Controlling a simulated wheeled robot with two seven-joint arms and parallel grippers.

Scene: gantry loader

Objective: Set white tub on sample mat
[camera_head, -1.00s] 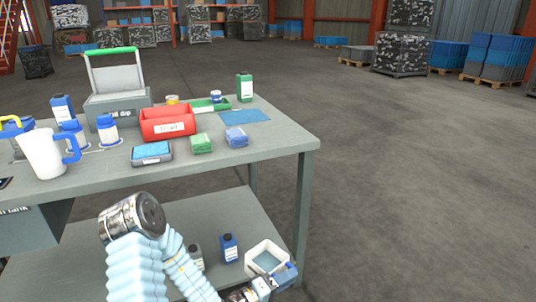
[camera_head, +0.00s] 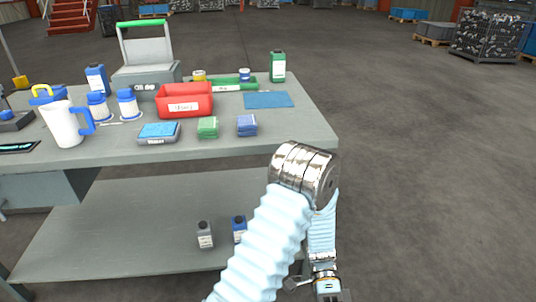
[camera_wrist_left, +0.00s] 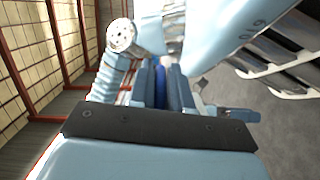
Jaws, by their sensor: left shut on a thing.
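The blue mat (camera_head: 268,99), which I take for the sample mat, lies flat and bare on the right part of the tabletop. My left arm comes up from the bottom edge and bends down beside the table's right end. Its wrist is cut off by the bottom edge of the head view. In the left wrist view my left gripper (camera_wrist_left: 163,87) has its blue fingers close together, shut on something. The white tub cannot be made out in either current view; its earlier shelf spot is behind my arm. My right gripper is not in view.
A red bin (camera_head: 184,101), a green tray (camera_head: 234,84) and a green bottle (camera_head: 278,67) stand near the mat. Green (camera_head: 208,127) and blue (camera_head: 247,125) packs lie in front. Bottles stand on the lower shelf (camera_head: 130,225). Floor right of the table is clear.

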